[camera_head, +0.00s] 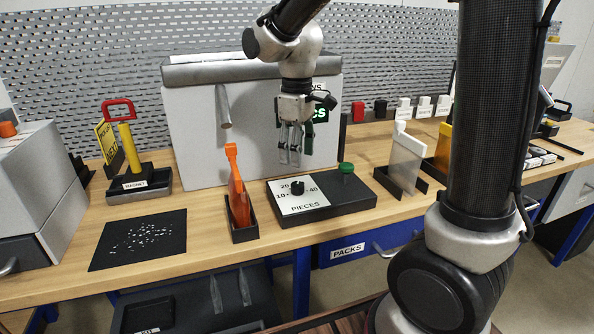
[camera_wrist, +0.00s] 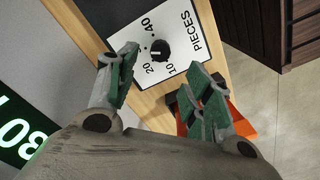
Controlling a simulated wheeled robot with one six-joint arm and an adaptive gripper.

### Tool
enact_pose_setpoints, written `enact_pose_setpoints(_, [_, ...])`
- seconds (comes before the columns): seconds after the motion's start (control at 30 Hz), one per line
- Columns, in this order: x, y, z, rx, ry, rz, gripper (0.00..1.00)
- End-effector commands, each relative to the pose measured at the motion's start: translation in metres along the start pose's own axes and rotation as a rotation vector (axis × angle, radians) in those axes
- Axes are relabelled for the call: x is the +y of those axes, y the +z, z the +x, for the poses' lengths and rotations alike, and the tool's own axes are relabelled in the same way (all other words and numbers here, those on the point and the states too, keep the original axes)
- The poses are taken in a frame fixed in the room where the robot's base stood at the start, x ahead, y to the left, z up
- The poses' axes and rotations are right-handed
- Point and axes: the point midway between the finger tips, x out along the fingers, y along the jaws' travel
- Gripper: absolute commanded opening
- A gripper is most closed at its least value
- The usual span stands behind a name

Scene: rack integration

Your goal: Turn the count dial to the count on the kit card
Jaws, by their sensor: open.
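The count dial is a black knob (camera_head: 297,188) on a white plate marked 10, 20, 40 and PIECES, on a dark box on the bench. The knob (camera_wrist: 160,49) also shows in the wrist view; I cannot tell where it points. My gripper (camera_head: 291,157) is above and behind the dial, fingers down, apart from it. In the wrist view my gripper (camera_wrist: 163,75) is open and empty. A green panel (camera_wrist: 22,130) with white figures, seemingly 30, shows at left there; behind my gripper it is partly hidden. I cannot identify the kit card surely.
A green button (camera_head: 346,168) is on the dial box's right. An orange tool (camera_head: 236,185) stands in a black holder left of it. A clear panel (camera_head: 404,160) stands at right. A grey box (camera_head: 200,135) with a roll on top is behind. A black mat (camera_head: 110,255) lies at left.

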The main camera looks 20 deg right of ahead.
Motion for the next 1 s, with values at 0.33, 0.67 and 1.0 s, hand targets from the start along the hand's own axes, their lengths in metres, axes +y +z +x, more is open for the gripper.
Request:
enact_pose_setpoints(0.33, [0.000,0.000,-0.029,0.000,0.000,0.000,0.51])
enact_pose_setpoints(0.67, [0.000,0.000,-0.029,0.000,0.000,0.000,0.51])
enact_pose_setpoints(1.0, [-0.013,0.062,-0.018,0.015,0.004,0.300,0.51])
